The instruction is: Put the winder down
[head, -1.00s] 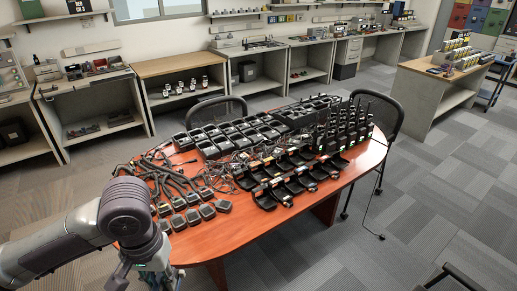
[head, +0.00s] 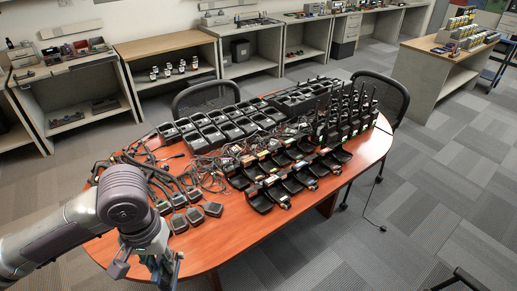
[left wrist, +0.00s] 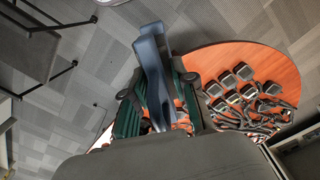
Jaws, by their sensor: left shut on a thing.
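My left gripper (head: 166,268) hangs at the near left edge of the wooden table, partly cut off by the bottom of the head view. In the left wrist view the left gripper (left wrist: 156,98) has its dark green fingers shut on a long blue-grey piece, which I take to be the winder (left wrist: 150,62). The winder sticks out beyond the fingers. In the head view only a small bluish part shows at the gripper, so its full shape is hidden there. The table (head: 262,228) has bare wood along its near edge. My right gripper is in neither view.
Black speaker microphones with coiled cords (head: 180,222) lie on the table's left part. Charger trays (head: 262,200) and upright radios (head: 345,115) fill the middle and right. A mesh chair (head: 375,90) stands behind. Grey carpet (head: 440,200) is open at right.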

